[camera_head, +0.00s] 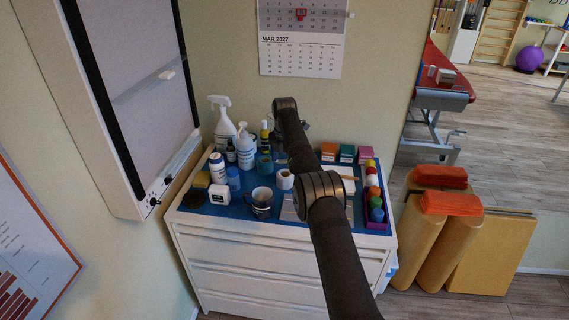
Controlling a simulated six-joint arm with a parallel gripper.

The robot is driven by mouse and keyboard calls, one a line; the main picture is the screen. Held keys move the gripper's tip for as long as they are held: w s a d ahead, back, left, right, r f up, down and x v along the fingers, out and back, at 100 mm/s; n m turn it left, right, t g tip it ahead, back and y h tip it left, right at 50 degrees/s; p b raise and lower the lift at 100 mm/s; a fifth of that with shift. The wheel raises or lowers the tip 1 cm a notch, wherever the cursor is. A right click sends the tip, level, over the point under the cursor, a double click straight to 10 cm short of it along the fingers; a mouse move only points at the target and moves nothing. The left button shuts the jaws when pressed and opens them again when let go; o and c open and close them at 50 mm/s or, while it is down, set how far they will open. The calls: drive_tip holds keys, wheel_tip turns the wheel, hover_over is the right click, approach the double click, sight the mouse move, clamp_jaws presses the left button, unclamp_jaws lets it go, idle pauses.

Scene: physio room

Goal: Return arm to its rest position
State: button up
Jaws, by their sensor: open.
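My arm reaches up from the bottom edge over the dresser, with its elbow in front of the dresser top and its wrist near the wall. My gripper (278,142) is at the far end, above the back of the dresser top. It is mostly hidden behind my own arm links, and only small dark parts show. It is open, and I see nothing held in it.
The white dresser (250,262) has a blue top crowded with spray bottles (224,124), a mug (262,202), a tape roll (285,180), small boxes (347,153) and a purple tray of coloured balls (376,222). A white wall cabinet (85,110) hangs left. Tan rolls (445,250) stand right.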

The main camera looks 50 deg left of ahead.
drive_tip(key=shift+f, duration=0.1)
wheel_tip(320, 180, down, 8)
wheel_tip(320, 180, up, 4)
drive_tip(key=shift+r, duration=0.25)
drive_tip(key=shift+w+d+r, duration=0.15)
drive_tip(key=shift+d+r, duration=0.05)
drive_tip(key=shift+r, duration=0.05)
idle(0.4)
